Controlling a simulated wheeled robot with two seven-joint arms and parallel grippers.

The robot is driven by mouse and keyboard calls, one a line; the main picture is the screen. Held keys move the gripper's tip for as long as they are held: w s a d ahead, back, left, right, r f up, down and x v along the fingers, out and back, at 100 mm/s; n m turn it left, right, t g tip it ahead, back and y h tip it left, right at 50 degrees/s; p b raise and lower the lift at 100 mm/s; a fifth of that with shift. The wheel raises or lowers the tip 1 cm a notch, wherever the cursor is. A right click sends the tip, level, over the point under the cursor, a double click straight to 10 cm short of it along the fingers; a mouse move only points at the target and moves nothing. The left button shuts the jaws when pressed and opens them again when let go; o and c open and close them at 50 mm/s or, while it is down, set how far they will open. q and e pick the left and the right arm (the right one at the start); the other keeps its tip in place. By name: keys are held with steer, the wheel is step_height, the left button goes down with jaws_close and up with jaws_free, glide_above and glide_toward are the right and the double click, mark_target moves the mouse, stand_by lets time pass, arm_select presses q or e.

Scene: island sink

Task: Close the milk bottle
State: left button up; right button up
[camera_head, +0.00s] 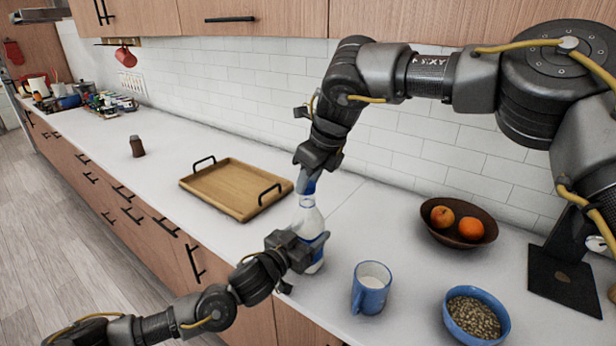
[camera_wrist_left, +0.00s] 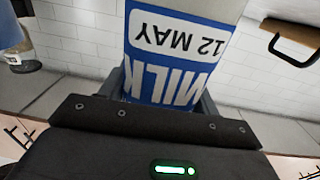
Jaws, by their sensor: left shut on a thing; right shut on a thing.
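The milk bottle (camera_head: 308,222) stands upright on the white counter, white with blue bands. My left gripper (camera_head: 304,250) is shut around its lower body. In the left wrist view the bottle's blue and white label (camera_wrist_left: 178,45) fills the middle, reading upside down. A blue cap (camera_head: 308,187) is at the top of the bottle. My right gripper (camera_head: 308,178) comes from above and is shut on the cap. The cap looks in line with the bottle neck; whether it touches or is seated cannot be told.
A wooden tray (camera_head: 222,181) with black handles lies left of the bottle. A blue mug (camera_head: 369,298) with white contents, a blue bowl (camera_head: 460,325) of grain-like pieces and a brown bowl (camera_head: 440,232) with orange fruit stand to the right. A small brown shaker (camera_head: 137,147) stands farther left.

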steer(key=shift+f, duration=0.7)
steer(key=shift+f, duration=0.55)
